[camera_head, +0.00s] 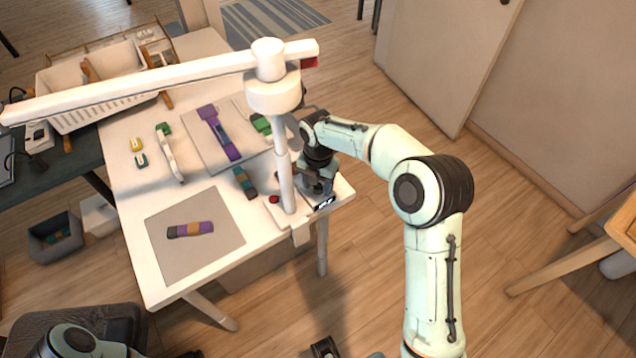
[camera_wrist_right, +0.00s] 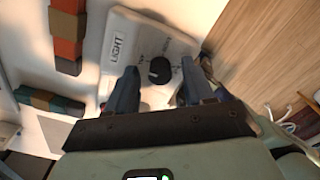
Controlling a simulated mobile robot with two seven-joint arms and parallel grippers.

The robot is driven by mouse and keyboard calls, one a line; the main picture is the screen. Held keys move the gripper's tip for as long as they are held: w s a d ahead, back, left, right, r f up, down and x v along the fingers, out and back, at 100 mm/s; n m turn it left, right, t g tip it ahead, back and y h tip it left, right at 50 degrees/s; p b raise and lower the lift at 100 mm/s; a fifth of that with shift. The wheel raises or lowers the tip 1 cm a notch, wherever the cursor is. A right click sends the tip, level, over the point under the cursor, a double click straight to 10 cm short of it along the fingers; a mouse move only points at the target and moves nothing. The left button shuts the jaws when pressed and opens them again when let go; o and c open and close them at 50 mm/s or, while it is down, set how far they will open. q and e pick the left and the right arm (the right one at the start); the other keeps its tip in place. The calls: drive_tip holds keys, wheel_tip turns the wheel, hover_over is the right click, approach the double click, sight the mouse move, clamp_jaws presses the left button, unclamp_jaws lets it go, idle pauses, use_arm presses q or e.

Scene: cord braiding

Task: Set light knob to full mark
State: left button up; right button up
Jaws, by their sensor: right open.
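The light knob (camera_wrist_right: 159,70) is a round black dial on a white base plate (camera_wrist_right: 117,22) lettered LIGHT. Small marks surround it, too small to read, and I cannot tell where the knob points. My right gripper (camera_wrist_right: 158,76) is open, with one dark finger on each side of the knob in the right wrist view; I see gaps and no clear contact. In the head view my right gripper (camera_head: 316,186) is over the lamp's base at the table's right corner and hides the knob.
The white lamp post (camera_head: 284,165) stands just left of my right gripper, with its long arm (camera_head: 150,82) over the table. A red button (camera_head: 274,199) is beside the post. Cord bundles lie on grey mats (camera_head: 225,262), and a white basket (camera_head: 95,112) stands at the back left.

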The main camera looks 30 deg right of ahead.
clamp_jaws()
